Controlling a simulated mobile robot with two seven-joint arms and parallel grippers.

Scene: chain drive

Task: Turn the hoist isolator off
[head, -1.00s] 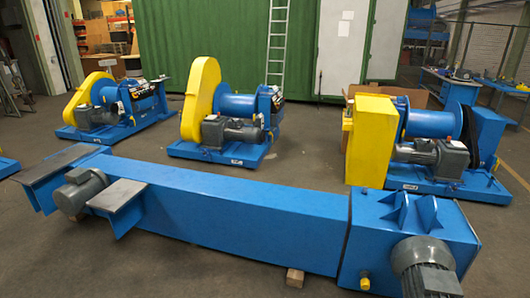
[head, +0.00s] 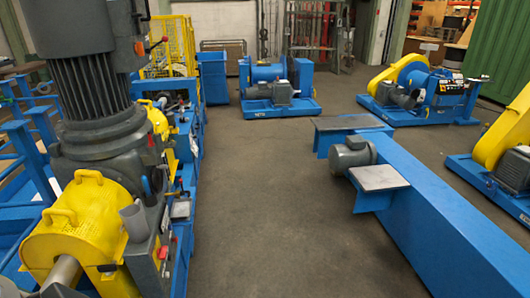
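I cannot pick out the hoist isolator with certainty. A large grey motor and gearbox (head: 95,110) stands close at the left, beside a yellow guard (head: 75,235) with handles. A small grey box with a red part (head: 163,253) sits low beside the gearbox. It is too small to tell whether it is a switch or how it is set. Neither of my grippers shows in the head view.
A long blue beam (head: 440,225) with a grey motor (head: 352,155) lies at the right. Blue hoists (head: 275,88) and a yellow-guarded winch (head: 405,85) stand at the back. A yellow mesh cage (head: 170,48) stands back left. Bare floor (head: 270,200) runs down the middle.

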